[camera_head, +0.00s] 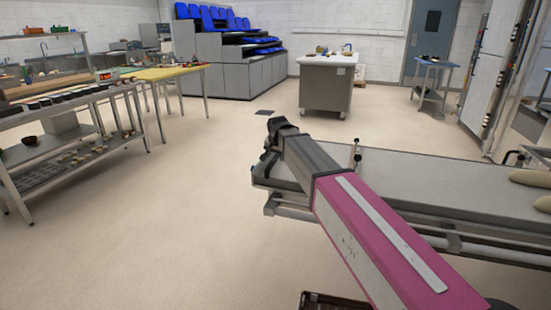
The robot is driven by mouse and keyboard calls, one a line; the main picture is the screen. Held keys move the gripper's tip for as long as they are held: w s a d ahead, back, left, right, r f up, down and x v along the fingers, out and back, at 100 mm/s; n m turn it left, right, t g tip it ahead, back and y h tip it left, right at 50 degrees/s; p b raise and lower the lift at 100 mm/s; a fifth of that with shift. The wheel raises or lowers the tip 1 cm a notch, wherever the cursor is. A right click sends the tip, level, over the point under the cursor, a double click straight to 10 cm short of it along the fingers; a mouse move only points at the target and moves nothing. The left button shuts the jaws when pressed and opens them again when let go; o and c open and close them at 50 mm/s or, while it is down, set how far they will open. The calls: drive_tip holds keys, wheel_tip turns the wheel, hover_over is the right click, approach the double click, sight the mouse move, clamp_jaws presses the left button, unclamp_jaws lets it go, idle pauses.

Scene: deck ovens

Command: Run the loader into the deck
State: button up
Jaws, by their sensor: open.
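The loader (440,178) is a long, flat grey bed on a metal frame, reaching from the middle of the view to the right edge. Two pale loaf-shaped pieces (530,178) lie on its right part; the nearer one is cut off by the edge. A metal rail (290,212) runs below its near side. My arm, pink with a dark end section, crosses in front of the loader. My gripper (268,152) is at the loader's left end, open; its fingers are small and dark, and I cannot tell whether they touch the frame. I cannot make out a deck opening.
A metal rack table (70,108) with trays stands at left, with a yellow-topped table (165,73) behind it. A grey wheeled cabinet (326,85) stands at the back. A dark crate (330,302) is on the floor below my arm. The floor left of the loader is clear.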

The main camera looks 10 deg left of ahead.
drive_tip(key=shift+x, duration=1)
